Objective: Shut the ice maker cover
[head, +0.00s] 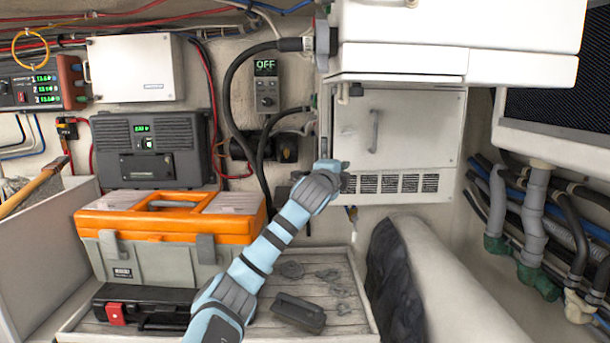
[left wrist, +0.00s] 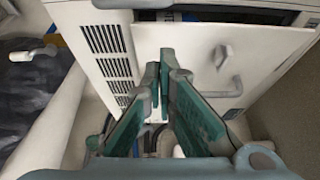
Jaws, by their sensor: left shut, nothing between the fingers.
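The ice maker (head: 432,185) appears to be the white cabinet with a slotted vent low on its front. Its cover seems to be the white panel (head: 410,128) with a grey handle, above the vent. In the left wrist view the cover (left wrist: 190,50) and vent (left wrist: 107,55) show close up. A dark gap runs along the cover's edge there, so it seems ajar; how far, I cannot tell. My left gripper (head: 343,177) is shut and empty at the cover's lower left; its closed fingers (left wrist: 160,72) show before the cover. Contact is unclear. My right gripper is out of view.
A white box (head: 455,30) juts out above the cover. Black hoses (head: 232,110) hang to its left, and pipes (head: 535,210) run on the right. An orange toolbox (head: 170,215) stands lower left. A padded grey-white form (head: 430,280) rises below the cabinet.

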